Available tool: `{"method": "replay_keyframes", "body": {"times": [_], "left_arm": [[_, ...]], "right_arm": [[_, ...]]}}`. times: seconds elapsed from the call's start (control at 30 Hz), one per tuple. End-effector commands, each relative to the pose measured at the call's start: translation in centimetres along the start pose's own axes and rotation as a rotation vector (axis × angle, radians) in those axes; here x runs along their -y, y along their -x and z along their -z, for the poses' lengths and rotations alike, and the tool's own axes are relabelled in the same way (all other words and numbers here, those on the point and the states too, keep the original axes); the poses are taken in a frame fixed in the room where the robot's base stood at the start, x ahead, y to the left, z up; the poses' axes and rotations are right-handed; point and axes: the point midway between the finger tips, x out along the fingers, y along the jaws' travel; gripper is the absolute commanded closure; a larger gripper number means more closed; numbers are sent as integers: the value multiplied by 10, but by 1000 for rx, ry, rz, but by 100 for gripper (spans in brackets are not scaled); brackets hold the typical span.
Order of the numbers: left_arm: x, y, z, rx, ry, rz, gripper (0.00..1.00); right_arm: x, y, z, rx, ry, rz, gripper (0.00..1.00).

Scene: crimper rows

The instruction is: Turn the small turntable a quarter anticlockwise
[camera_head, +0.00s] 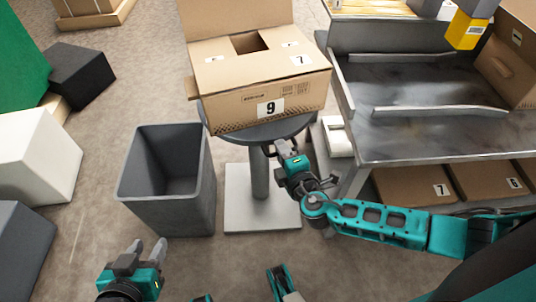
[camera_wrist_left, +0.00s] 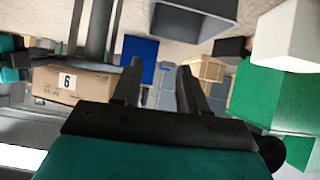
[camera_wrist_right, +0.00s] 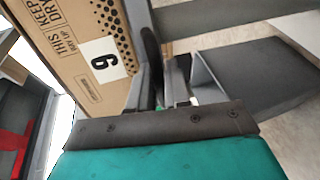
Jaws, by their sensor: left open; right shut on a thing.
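The small turntable (camera_head: 291,128) is a round dark grey disc on a post with a square pale base (camera_head: 245,208). A cardboard box (camera_head: 221,108) stands on it, its label 9 facing me and a flap raised at the back. My right gripper (camera_head: 278,149) is at the disc's near edge, below the box, shut on the turntable; the exact grip is partly hidden. In the right wrist view the box (camera_wrist_right: 80,25) is close beside the fingers (camera_wrist_right: 163,75). My left gripper (camera_head: 148,247) is open and empty, low at the left, away from the turntable.
A grey open bin (camera_head: 166,205) stands left of the turntable post. A metal worktable (camera_head: 430,135) stands close on the right, with numbered boxes (camera_head: 415,187) beneath. White and dark blocks (camera_head: 35,155) line the left. Floor between the bin and those blocks is clear.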

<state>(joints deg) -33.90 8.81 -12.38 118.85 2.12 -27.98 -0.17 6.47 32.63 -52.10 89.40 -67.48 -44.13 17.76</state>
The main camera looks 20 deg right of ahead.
Motion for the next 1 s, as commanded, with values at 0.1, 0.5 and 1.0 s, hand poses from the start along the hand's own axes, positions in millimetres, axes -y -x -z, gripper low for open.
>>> {"method": "replay_keyframes", "body": {"times": [0.1,0.5,1.0], "left_arm": [[-1,-7,-11,12,0,-5,57],[-6,-8,1,-7,10,-15,57],[-7,-8,0,-8,12,-15,57]], "right_arm": [[3,-3,-19,-55,18,-5,100],[-2,-3,-28,-111,28,-3,100],[-1,0,-26,-114,27,-1,70]]}}
